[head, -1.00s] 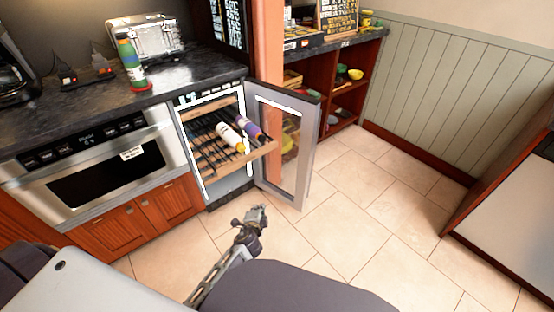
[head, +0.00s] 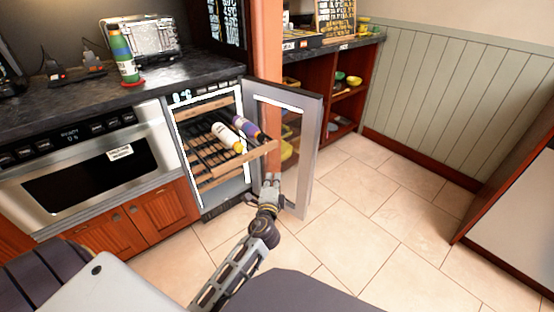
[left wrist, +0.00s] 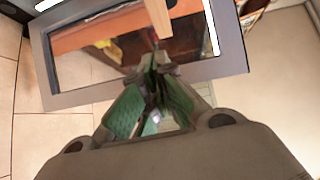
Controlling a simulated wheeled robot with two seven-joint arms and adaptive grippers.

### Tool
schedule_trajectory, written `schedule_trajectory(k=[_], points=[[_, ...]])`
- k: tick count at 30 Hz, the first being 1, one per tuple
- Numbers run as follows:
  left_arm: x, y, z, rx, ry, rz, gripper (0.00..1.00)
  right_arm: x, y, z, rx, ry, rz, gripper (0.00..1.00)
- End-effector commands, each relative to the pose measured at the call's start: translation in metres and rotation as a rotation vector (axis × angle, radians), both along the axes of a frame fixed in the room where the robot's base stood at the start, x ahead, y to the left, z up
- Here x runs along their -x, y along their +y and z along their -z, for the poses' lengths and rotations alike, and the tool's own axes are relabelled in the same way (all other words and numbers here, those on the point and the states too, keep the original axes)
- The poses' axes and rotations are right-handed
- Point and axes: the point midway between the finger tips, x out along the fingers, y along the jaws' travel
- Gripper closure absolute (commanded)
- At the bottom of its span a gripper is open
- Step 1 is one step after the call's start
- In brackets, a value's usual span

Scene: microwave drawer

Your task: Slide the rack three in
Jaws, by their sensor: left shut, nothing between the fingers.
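A wine cooler (head: 178,122) stands under the counter with its glass door (head: 308,150) swung open to the right. One wire rack with a wooden front (head: 232,163) is pulled out of it. A white bottle (head: 226,136) and a purple bottle (head: 246,126) lie on that rack. My left gripper (head: 271,178) is shut and empty, just below the right end of the rack's wooden front, beside the open door. In the left wrist view, the shut fingers (left wrist: 157,62) point at the door frame (left wrist: 95,95) and a wooden strip. Contact cannot be told. My right gripper is not in view.
An oven (head: 85,175) and wooden cabinet doors (head: 150,218) are left of the cooler. A green bottle (head: 122,58) stands on the counter. Open shelves (head: 345,105) are behind the door. The tiled floor (head: 375,215) to the right is clear.

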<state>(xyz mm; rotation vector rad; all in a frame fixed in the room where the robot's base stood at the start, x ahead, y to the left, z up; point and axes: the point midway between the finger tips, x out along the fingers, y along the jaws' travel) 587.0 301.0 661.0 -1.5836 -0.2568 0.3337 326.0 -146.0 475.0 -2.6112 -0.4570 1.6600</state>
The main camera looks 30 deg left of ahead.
Motion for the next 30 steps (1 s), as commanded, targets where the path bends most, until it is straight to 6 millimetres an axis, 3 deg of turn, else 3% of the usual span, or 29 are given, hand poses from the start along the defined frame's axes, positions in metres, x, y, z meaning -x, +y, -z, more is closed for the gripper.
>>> schedule_trajectory(k=[9, 22, 30], points=[[0.002, 0.005, -0.017, -0.043, -0.042, -0.019, 1.0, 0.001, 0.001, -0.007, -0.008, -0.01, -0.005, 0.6], [0.001, 0.005, -0.017, -0.042, -0.041, -0.018, 1.0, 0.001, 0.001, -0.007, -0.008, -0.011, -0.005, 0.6], [-0.011, 0.01, -0.017, -0.043, -0.043, -0.018, 1.0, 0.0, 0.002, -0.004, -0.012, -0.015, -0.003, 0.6]])
